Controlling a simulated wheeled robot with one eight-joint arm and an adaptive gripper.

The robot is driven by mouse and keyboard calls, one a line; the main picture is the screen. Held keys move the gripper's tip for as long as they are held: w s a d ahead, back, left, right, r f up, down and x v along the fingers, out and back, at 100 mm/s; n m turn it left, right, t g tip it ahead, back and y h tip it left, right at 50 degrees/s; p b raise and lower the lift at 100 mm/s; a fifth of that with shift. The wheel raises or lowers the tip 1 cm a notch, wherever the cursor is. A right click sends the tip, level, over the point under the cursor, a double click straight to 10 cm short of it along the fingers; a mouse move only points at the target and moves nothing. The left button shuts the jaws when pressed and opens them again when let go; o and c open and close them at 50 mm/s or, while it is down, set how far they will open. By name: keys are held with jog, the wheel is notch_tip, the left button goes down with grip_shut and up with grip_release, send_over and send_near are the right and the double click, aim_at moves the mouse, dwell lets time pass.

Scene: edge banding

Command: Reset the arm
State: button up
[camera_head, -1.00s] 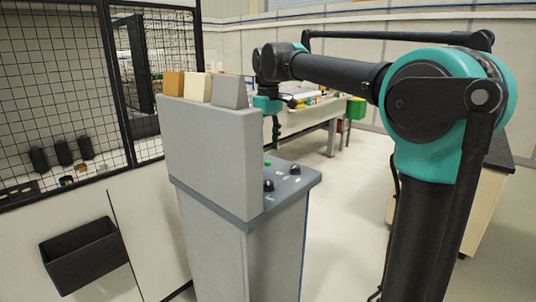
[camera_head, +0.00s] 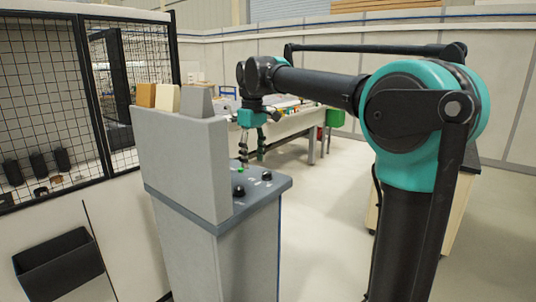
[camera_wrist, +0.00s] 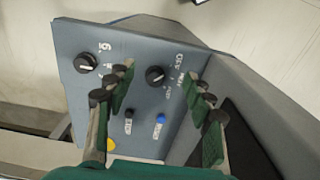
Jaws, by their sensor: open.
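In the wrist view my gripper (camera_wrist: 160,120) is open above the console's sloped panel (camera_wrist: 85,100). The panel shows a black knob (camera_wrist: 155,75) between the fingers, another black knob (camera_wrist: 85,63) to the left, a small black switch (camera_wrist: 128,114) and a blue button (camera_wrist: 160,118). A yellow button (camera_wrist: 111,144) is partly hidden. I cannot tell how high the fingertips are above the panel.
A black mesh fence (camera_head: 45,100) and a black bin (camera_head: 60,265) are left. A worktable (camera_head: 300,122) stands behind. The floor between is clear.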

jog(key=s+d+f+m+t, duration=0.2)
jog(key=s+d+f+m, duration=0.25)
jog(key=d+f, duration=0.6)
jog(key=s+d+f+m+t, duration=0.1)
jog(key=s+d+f+m, duration=0.2)
jog(key=s+d+f, duration=0.7)
jog(key=s+d+f+m, duration=0.1)
jog(key=s+f, duration=0.1)
jog(key=f, duration=0.4)
jog(key=s+d+f+m+t, duration=0.1)
jog(key=s+d+f+m, duration=0.1)
jog(key=f, duration=0.4)
jog(key=shift+s+f, duration=0.15)
jog(key=shift+s, duration=0.3)
